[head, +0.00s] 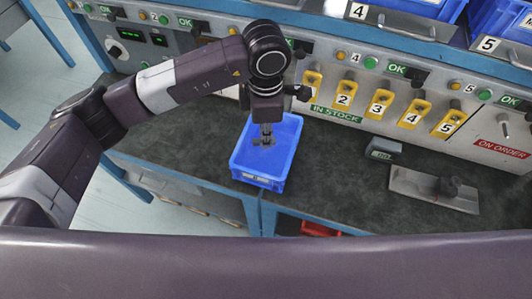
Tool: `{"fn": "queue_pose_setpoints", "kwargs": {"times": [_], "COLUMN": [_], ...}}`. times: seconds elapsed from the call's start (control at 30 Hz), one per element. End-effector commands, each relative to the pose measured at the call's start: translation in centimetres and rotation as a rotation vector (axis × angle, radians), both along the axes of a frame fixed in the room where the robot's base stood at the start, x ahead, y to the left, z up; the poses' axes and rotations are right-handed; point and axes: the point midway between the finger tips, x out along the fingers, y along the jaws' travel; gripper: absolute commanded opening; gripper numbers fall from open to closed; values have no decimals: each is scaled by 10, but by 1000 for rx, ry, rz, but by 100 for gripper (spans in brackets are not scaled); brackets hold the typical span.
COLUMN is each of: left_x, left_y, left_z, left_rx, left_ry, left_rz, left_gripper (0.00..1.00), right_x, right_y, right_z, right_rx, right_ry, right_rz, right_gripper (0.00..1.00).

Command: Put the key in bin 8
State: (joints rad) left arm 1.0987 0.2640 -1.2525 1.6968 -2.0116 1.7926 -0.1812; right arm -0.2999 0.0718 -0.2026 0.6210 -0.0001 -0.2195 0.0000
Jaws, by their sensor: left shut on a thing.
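My left gripper (266,141) points down into an open blue bin (262,170) on the bench. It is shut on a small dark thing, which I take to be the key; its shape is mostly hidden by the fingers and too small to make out. The bin has a pale label on its front wall, too small to read. I cannot make out a bin numbered 8. My right gripper is not in view.
Blue bins (487,18) stand on a shelf above number plates 4 and 5 at the upper right. The back panel has yellow numbered tags (379,104), knobs and lamps. A metal plate with a dark knob (432,189) lies at right.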

Motion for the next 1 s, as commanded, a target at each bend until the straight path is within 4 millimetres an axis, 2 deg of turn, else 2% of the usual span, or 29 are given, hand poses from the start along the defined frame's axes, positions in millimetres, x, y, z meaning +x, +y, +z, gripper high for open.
{"fn": "queue_pose_setpoints", "kwargs": {"times": [0.1, 0.3, 0.47, 0.73, 1.0], "left_x": [-2, 0, 0, 0, 0], "left_y": [0, 0, 0, 0, -1], "left_z": [-29, -61, -71, -107, -110], "left_rx": [2, 0, -1, 0, -2], "left_ry": [5, 1, 1, 1, -1], "left_rz": [1, 0, -2, -1, -2], "left_gripper": [0, 0, 0, 0, 0], "right_x": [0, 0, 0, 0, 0], "right_y": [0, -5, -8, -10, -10], "right_z": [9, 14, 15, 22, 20], "right_rx": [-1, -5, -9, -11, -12], "right_ry": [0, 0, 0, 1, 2], "right_rz": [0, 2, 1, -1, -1], "right_gripper": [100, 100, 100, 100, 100]}}
